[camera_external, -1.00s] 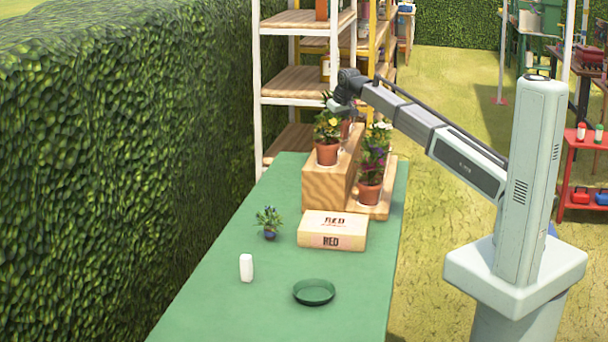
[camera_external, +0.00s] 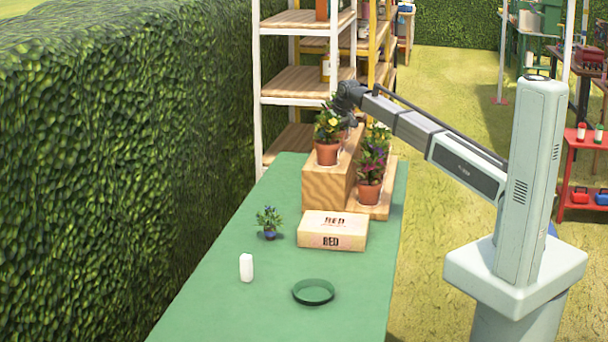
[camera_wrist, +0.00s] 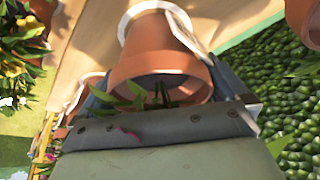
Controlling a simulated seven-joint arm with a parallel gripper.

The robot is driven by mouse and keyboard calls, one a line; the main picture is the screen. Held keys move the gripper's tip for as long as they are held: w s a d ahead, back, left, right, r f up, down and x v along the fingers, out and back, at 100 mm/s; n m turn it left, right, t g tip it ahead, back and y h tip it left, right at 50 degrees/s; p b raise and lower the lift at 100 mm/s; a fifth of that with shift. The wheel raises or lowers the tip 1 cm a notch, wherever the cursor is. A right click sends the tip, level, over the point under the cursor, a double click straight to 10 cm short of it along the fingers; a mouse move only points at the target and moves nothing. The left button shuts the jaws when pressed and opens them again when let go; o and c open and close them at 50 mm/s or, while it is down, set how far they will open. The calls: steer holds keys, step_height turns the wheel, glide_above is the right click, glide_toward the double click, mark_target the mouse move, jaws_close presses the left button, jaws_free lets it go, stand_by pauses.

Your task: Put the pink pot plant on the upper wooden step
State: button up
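In the wrist view a terracotta pot (camera_wrist: 158,55) with green leaves and a small pink spot of bloom (camera_wrist: 128,134) is between the two fingers of my gripper (camera_wrist: 160,82). The fingers lie along both sides of its rim; whether they press on it is unclear. Its base is at a white ring (camera_wrist: 122,22) on the wooden step. In the external view my gripper (camera_external: 348,112) is over the back of the upper wooden step (camera_external: 328,186), behind the yellow-flowered plant (camera_external: 327,150), which hides much of the pot.
A potted plant (camera_external: 369,188) with purple flowers stands on the lower step (camera_external: 376,211), with white blooms behind it. On the green table are a RED box (camera_external: 332,231), a small blue-flowered plant (camera_external: 269,222), a white block (camera_external: 246,268) and a green dish (camera_external: 313,292). The front left of the table is clear.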

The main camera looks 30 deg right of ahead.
steer(key=v, duration=1.2)
steer(key=shift+d+r, duration=0.1)
steer(key=shift+r, duration=0.05)
